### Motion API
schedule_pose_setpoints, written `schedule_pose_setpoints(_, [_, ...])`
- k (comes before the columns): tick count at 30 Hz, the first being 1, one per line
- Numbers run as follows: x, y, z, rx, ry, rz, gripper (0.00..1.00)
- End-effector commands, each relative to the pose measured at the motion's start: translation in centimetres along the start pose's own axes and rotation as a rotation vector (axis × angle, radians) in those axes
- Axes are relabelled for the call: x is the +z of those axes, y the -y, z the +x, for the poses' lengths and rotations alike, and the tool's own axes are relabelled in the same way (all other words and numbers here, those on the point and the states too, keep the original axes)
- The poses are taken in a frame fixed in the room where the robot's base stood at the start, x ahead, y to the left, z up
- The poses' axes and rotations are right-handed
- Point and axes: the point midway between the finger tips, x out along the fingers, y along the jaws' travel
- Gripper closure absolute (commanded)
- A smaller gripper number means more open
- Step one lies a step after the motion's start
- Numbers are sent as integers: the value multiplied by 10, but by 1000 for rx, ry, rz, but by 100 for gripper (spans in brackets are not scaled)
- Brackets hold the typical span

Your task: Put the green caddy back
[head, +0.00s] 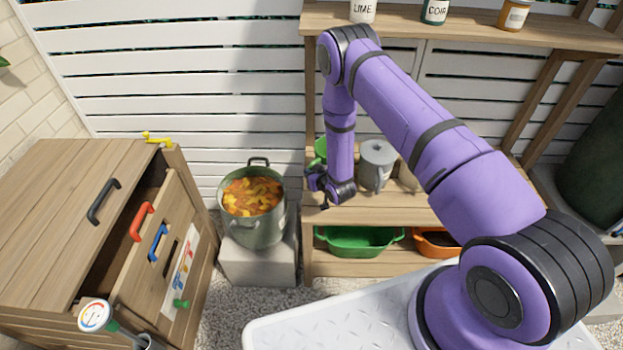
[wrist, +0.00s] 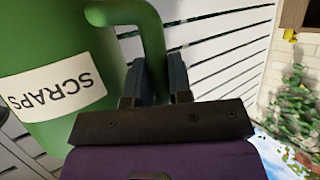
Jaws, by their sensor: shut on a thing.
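The green caddy fills the left of the wrist view (wrist: 50,45). It is a green canister with a white SCRAPS label, which reads upside down there. My gripper (wrist: 156,85) is shut on its curved green handle. In the head view a small green part of the caddy (head: 320,148) shows at the left end of the middle shelf level, mostly hidden behind my arm. My gripper also shows there (head: 322,200), low and in front of it. I cannot tell whether the caddy's base touches the shelf.
A grey jug (head: 377,163) stands to the right on the middle shelf (head: 400,208). Green (head: 358,241) and orange (head: 434,243) bins sit below. A pot of scraps (head: 252,222) stands on a pale block (head: 258,266) at left. The wooden cabinet (head: 60,215) has an open drawer front.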

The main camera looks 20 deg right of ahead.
Motion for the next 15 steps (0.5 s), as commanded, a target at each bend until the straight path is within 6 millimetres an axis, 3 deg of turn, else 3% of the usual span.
schedule_pose_setpoints(2, [-2, -4, 6, 1, -2, -1, 100])
schedule_pose_setpoints(9, [28, -3, 17, 0, 0, -1, 100])
schedule_pose_setpoints(15, [30, -3, 19, 0, -2, -1, 100])
